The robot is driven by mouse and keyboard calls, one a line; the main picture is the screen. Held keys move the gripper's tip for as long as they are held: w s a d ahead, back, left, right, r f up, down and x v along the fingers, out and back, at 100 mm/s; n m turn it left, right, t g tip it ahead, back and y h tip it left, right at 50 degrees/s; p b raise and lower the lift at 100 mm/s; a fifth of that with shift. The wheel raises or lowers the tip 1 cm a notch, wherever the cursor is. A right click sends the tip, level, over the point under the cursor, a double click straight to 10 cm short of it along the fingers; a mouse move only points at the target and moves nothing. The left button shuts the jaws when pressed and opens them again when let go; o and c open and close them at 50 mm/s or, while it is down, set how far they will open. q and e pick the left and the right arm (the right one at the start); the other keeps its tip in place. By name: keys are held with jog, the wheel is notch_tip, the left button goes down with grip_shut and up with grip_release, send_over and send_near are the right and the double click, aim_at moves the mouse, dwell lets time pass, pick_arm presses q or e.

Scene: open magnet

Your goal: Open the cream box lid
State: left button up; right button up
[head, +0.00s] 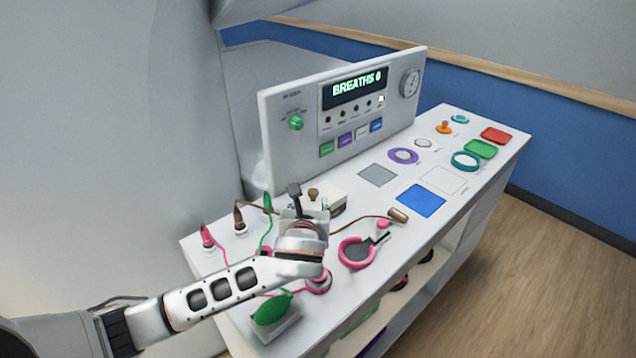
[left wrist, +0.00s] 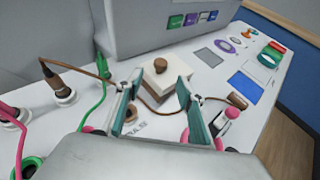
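The cream box (head: 336,202) stands on the white table in front of the grey control panel. Its lid has a brown round knob (head: 313,194), which also shows in the left wrist view (left wrist: 160,66). In that view the box (left wrist: 168,82) lies just beyond my left gripper (left wrist: 159,78), whose two teal fingers are spread apart with the box and knob between their tips in the picture. I cannot tell if they touch the box. In the head view my left gripper (head: 296,192) hides part of the box. The lid looks closed. My right gripper is not in view.
The control panel (head: 300,150) rises close behind the box. A brown plug (head: 239,218) and a green plug (head: 267,203) with cables stand to the left. A pink ring (head: 356,252) and a brown cylinder (head: 398,215) lie to the right. A green bulb (head: 272,309) is in front.

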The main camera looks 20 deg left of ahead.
aim_at(313, 193)
pick_arm(q)
jog(key=x, duration=0.7)
jog(key=shift+r, duration=0.1)
jog(key=shift+w+f, duration=0.2)
jog(key=shift+w, duration=0.2)
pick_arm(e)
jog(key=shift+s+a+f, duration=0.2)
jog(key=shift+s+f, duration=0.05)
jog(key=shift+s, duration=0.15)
pick_arm(q)
grip_shut()
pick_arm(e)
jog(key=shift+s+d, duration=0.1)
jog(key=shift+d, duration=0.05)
